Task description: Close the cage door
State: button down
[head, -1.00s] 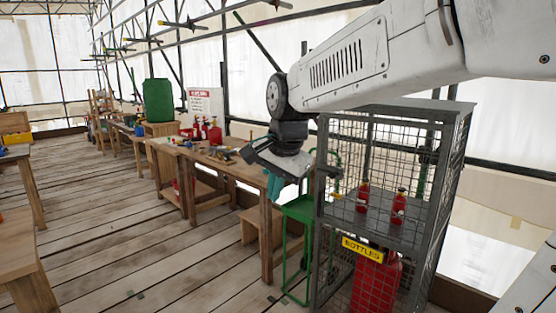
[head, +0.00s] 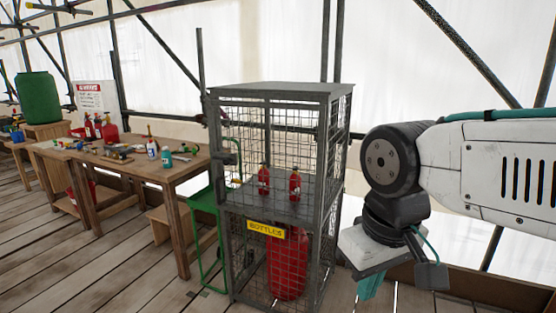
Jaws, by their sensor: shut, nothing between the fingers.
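The grey wire-mesh cage (head: 333,170) stands upright right of the picture's middle, with a solid top and a middle shelf. A yellow sign reading BOTTLES (head: 266,230) hangs at its front, just below the shelf. The mesh front looks roughly in line with the frame. I cannot make out the door's edge or tell whether it is ajar. My gripper (head: 369,288) points down to the right of the cage in the picture, apart from it. Its teal fingers are shut and empty, partly hidden by the grey wrist plate.
Two small red bottles (head: 295,186) stand on the cage shelf, and a large red cylinder (head: 287,265) stands below. A green metal frame (head: 204,200) is close at the cage's left. A wooden workbench (head: 165,172) with tools stands further left. Plank floor (head: 120,270) is clear at front left.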

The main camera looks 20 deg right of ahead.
aim_at(322, 109)
jog(key=z, duration=0.15)
jog(key=i, duration=1.3)
jog(key=u, duration=0.9)
